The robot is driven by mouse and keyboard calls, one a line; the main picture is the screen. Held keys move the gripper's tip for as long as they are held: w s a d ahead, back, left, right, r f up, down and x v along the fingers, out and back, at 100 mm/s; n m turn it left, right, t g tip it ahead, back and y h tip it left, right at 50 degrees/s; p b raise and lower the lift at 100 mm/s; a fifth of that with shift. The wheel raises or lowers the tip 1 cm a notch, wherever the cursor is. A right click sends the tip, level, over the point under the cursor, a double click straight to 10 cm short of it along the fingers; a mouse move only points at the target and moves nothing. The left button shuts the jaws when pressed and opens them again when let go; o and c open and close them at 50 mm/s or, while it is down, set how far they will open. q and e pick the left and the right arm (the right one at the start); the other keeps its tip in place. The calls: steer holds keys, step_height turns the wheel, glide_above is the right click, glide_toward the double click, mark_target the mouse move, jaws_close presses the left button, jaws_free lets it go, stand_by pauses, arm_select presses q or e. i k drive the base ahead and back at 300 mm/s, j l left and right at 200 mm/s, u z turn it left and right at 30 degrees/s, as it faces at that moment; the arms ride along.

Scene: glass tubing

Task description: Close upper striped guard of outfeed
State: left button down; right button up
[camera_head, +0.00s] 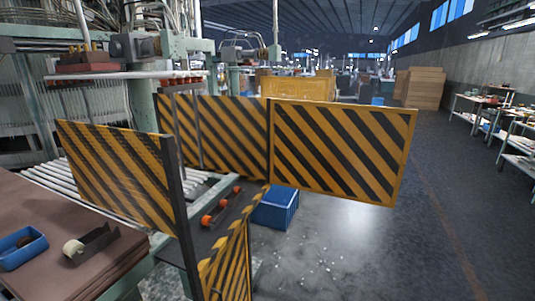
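Several yellow-and-black striped guard panels stand around the machine's outfeed. Another striped panel (215,135) stands behind the outfeed, left of that post. A third panel (118,172) stands at the near left, beside a dark vertical post (178,195). A lower striped panel (232,262) stands at an angle near the bottom centre. Neither of my grippers is in view. I cannot tell for certain which panel is the upper outfeed guard.
Orange-red round parts (212,218) lie on the dark outfeed surface. A blue bin (276,207) stands on the floor under the right panel. A brown table (60,262) at left holds a blue tray (20,248) and tape dispenser (88,244). Floor at right is clear.

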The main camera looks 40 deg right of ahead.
mark_target(289, 168)
steer(key=l+u, duration=0.1)
steer(key=l, duration=0.45)
steer(key=k+l, duration=0.1)
steer(key=l, duration=0.4)
steer(key=l+u, duration=0.15)
steer(key=l, duration=0.4)
steer(key=k+l, duration=0.1)
steer(key=l, duration=0.45)
steer(key=k+l+u, duration=0.15)
steer(key=l, duration=0.9)
steer(key=k+l+u, duration=0.1)
steer(key=l, duration=0.35)
steer(key=k+l+u, duration=0.15)
steer(key=l, duration=0.3)
steer(key=l+u, duration=0.1)
steer(key=l, duration=0.35)
steer(key=k+l+u, duration=0.1)
steer(key=l, duration=0.3)
steer(key=k+l+u, duration=0.1)
steer(key=k+l, duration=0.15)
steer(key=l, duration=0.15)
steer(key=k+l+u, duration=0.15)
steer(key=l, duration=0.25)
steer(key=i+l, duration=0.15)
steer(key=l, duration=0.25)
steer(key=i+l+u, duration=0.1)
steer(key=l, duration=0.25)
steer(key=i+l, duration=0.2)
steer(key=l, duration=0.2)
steer(key=u, duration=0.05)
